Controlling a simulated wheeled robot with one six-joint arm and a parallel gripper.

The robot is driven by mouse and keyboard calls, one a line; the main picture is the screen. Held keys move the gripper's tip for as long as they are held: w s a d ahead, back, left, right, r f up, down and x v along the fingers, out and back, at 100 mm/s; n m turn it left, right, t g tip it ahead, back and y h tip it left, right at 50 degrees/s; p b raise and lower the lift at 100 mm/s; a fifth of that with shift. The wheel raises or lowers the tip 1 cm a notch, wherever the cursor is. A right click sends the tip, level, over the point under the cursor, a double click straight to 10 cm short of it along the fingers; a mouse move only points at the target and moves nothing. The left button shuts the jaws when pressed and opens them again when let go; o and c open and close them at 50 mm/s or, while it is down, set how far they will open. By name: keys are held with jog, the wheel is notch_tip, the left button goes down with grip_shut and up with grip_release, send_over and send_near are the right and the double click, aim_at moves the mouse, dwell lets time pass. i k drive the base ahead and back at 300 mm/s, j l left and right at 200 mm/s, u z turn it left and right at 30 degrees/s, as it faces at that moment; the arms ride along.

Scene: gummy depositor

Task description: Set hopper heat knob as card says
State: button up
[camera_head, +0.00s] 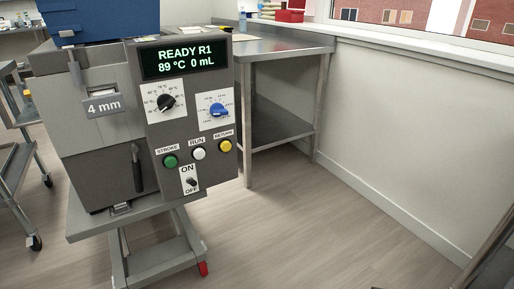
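The depositor's control panel (223,158) faces me at the left. A black knob (166,102) sits on a white dial plate with small temperature marks in °C, too small to read surely. Its exact pointer setting is unclear. A blue knob (218,110) sits on a second white dial plate to its right. The display (184,59) reads READY R1, 89 °C, 0 mL. I cannot make out a card with a heat setting. My gripper is not in view.
Below the knobs are the green STROKE (170,161), white RUN (198,154) and yellow RETURN (225,146) buttons, and an ON/OFF switch (191,183). A steel table (286,47) stands behind the machine. The floor to the right is mostly clear.

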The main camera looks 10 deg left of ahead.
aim_at(165, 102)
jog(key=u, duration=1.45)
